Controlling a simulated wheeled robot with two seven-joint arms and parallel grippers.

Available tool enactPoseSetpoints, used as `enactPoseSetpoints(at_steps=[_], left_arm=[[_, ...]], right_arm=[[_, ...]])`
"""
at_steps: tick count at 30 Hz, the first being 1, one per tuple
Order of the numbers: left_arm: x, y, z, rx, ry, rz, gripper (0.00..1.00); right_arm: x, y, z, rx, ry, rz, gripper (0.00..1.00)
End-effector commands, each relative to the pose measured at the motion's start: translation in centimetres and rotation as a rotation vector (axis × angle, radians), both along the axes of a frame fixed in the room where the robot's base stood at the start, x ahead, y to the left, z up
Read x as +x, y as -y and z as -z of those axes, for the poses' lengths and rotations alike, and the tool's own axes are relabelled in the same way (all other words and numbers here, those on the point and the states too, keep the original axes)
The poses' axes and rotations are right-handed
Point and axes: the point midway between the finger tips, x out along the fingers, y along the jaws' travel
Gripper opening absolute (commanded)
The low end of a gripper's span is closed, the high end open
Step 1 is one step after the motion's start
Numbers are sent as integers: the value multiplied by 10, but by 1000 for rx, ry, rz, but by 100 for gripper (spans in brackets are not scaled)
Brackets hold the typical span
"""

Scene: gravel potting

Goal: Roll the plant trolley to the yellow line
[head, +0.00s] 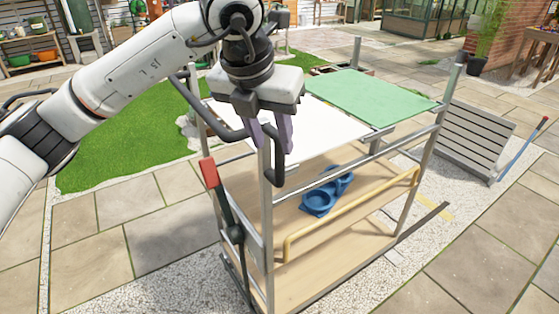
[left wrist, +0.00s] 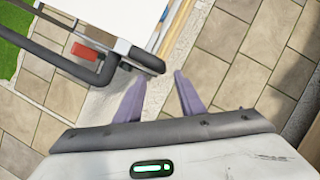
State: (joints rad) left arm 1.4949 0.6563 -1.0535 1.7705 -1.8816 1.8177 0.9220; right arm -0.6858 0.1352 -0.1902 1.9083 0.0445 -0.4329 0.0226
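The plant trolley (head: 265,225) stands upright on pale gravel, with metal posts and wooden shelves. Its black push handle (head: 215,122) is at the near left end and also shows in the left wrist view (left wrist: 80,68). A lever with a red grip (head: 209,172) slants beside that end. My left gripper (head: 271,145) has purple fingers spread apart, close to the handle's near end. In the left wrist view the open fingers (left wrist: 158,82) have only ground between them. A yellow strip (head: 437,208) lies on the ground beyond the trolley, partly hidden. My right gripper is out of view.
A white panel (head: 300,125) and a green panel (head: 372,96) top the trolley. Blue dishes (head: 320,203) sit on a shelf. A grey slatted panel (head: 470,137) and a blue pole (head: 520,152) stand at right. Paving is clear at front right.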

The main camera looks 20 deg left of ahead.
Motion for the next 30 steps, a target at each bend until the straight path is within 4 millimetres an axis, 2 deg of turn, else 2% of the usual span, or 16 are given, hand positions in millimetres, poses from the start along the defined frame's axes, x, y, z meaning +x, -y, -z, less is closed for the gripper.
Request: enactPoseSetpoints(at_steps=[6,12,18,25,26,30], left_arm=[[15,1,38,0,-5,2,36],[27,3,66,-3,-4,3,36],[31,4,78,-2,-3,5,36],[32,4,79,-2,-2,5,36],[32,4,79,-2,-2,5,34],[32,4,79,-3,-1,6,10]], right_arm=[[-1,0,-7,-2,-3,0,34],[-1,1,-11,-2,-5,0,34],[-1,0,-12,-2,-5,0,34],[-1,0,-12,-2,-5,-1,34],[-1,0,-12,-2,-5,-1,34],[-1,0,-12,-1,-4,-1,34]])
